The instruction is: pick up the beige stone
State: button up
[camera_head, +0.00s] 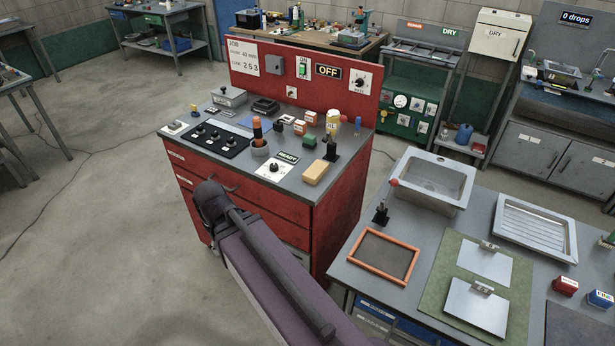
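A beige block (315,171), which looks like the stone, lies flat at the front right of the red cabinet's grey top (290,190), close to its right edge. Nothing touches it from above. My arm enters from the bottom and bends at a dark joint in front of the cabinet. My gripper's fingers do not show in this view.
Near the stone are a white plate with a black knob (272,169), a READY sign (288,157) and a black stand with a red ball (331,147). A red panel (300,80) rises behind. To the right, a table (405,222) holds a sink basin (432,182).

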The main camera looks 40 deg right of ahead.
aim_at(313, 175)
jog(key=u, duration=0.1)
jog(key=k, duration=1.3)
jog(key=z, duration=1.2)
jog(key=i, duration=1.05)
jog(key=u, duration=0.05)
